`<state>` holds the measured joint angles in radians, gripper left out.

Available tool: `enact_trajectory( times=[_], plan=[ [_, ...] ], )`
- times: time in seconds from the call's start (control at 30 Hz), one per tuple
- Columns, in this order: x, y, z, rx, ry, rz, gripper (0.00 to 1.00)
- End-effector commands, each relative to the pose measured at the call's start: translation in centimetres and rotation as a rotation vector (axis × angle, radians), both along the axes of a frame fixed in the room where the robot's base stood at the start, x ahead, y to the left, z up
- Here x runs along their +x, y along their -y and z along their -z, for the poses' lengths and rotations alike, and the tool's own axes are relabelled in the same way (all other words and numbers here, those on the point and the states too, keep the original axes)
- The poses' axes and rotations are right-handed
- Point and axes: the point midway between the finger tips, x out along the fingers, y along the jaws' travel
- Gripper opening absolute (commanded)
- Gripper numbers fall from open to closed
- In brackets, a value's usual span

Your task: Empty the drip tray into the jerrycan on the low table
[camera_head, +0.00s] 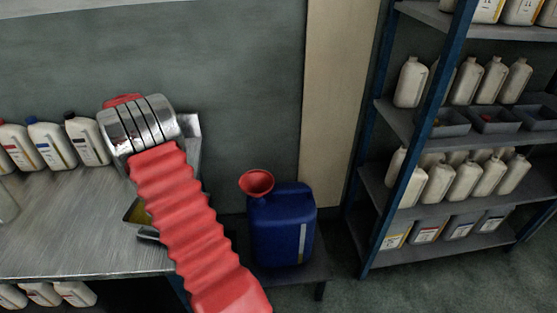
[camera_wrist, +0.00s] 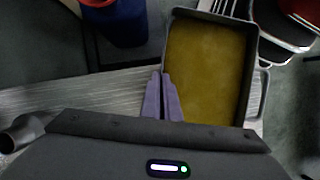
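The drip tray (camera_wrist: 254,75) is a dark rectangular pan with amber-brown oil in it. In the head view a corner of the tray (camera_head: 131,211) shows left of my red arm, which hides the rest. My gripper (camera_wrist: 162,75) has its two purple fingers close together at the tray's left rim, and the rim runs in between them. The tray looks roughly level. The blue jerrycan (camera_head: 281,232) stands upright on the low table (camera_head: 318,268), with a red funnel (camera_head: 257,183) on top. The jerrycan (camera_wrist: 122,24) also shows at the wrist view's top edge.
A metal workbench (camera_head: 62,228) is at left, with several white bottles (camera_head: 47,142) along its back and more below. A blue-framed shelf rack (camera_head: 408,188) with bottles and bins stands at right. The wall is behind the jerrycan. Floor (camera_head: 440,285) is free in front of the rack.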

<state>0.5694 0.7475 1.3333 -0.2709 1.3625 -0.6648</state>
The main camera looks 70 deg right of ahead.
Motion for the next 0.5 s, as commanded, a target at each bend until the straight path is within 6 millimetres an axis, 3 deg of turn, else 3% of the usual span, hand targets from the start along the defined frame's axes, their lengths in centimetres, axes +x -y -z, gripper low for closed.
enact_trajectory(
  times=[0.1, 0.5],
  plan=[
    [-2.3, 3.7, 0.2, -0.001, 0.000, -0.022, 0.00],
    [-11.3, 14.5, 0.8, 0.000, -0.001, -0.118, 0.00]
  ],
)
